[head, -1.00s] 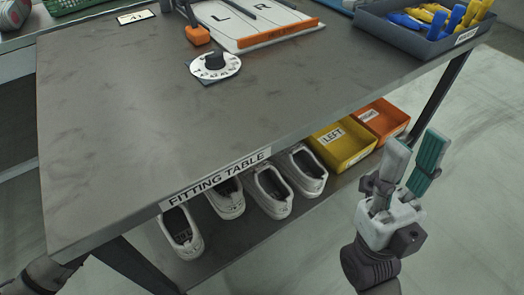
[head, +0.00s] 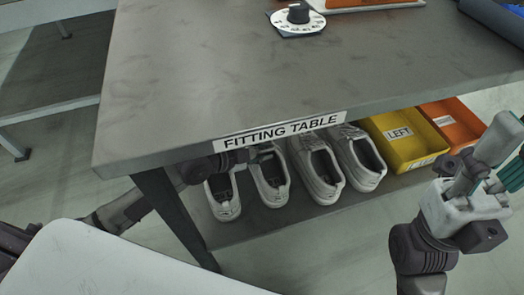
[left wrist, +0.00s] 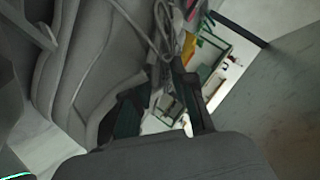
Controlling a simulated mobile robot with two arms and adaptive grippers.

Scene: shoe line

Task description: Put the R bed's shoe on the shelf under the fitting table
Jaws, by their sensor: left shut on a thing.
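Several white shoes stand in a row on the shelf (head: 235,229) under the fitting table (head: 190,95). They are the leftmost shoe (head: 225,208), the second shoe (head: 271,190), the third shoe (head: 322,185) and the rightmost shoe (head: 364,172). My left arm reaches in behind the table's front leg. My left gripper (head: 250,156), partly hidden under the tabletop, is at the far ends of the two left shoes and shut on a shoe, apparently the second. The left wrist view shows its dark fingers (left wrist: 162,115) beside large pale shoe sides. My right gripper (head: 503,155) is open and empty.
A yellow LEFT bin (head: 407,150) and an orange bin (head: 452,125) stand right of the shoes on the shelf. A dial (head: 297,22) sits on the tabletop. The table's front leg (head: 178,222) stands close to my left arm.

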